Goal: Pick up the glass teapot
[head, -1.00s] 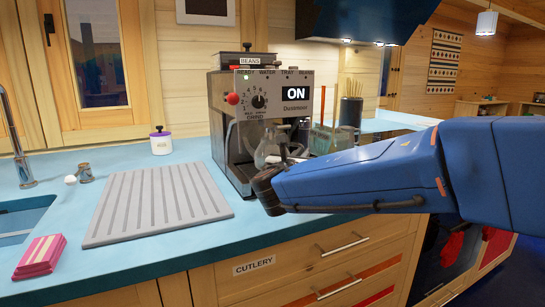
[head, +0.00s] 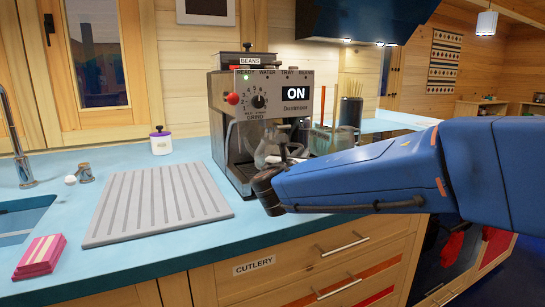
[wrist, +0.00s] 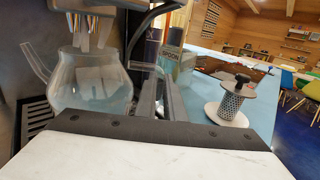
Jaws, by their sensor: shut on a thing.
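The clear glass teapot (head: 267,150) sits low in the front bay of the coffee machine (head: 262,105). In the wrist view the teapot (wrist: 92,85) stands upright under the machine's spouts, with its spout to the left and its handle to the right. My gripper (head: 292,159) reaches in from the right. In the wrist view my gripper (wrist: 158,92) is shut on the handle side of the teapot. The teapot's base is hidden behind my wrist, so I cannot tell whether it touches the tray.
The machine's body closes in the teapot from above and behind. A ribbed grey drainboard (head: 158,205) lies to the left, beside a pink stack (head: 40,257) and a lidded jar (head: 161,142). Labelled bottles (wrist: 172,45) and a patterned cylinder (wrist: 232,102) stand right of my gripper.

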